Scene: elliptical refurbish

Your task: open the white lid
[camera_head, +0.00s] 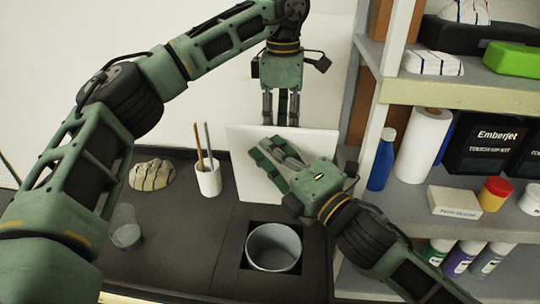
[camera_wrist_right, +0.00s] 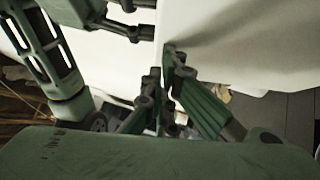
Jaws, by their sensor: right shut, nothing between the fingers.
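The white lid (camera_head: 238,160) is a flat white panel. It stands raised, near upright, at the back of a dark square opening in the counter. My right gripper (camera_head: 266,152) is shut and empty in front of the lid's face; whether it touches is unclear. In the right wrist view, its fingers (camera_wrist_right: 163,65) are close together against the white surface. My left gripper (camera_head: 282,108) points down at the lid's top edge from above, and its fingertips are partly hidden there. A round grey-white bin (camera_head: 274,248) sits inside the opening, uncovered.
A white cup with brushes (camera_head: 208,181), a striped cloth (camera_head: 152,175) and a clear glass (camera_head: 126,230) stand on the dark counter (camera_head: 185,245) to the left. A shelf (camera_head: 430,195) with bottles and boxes stands close on the right.

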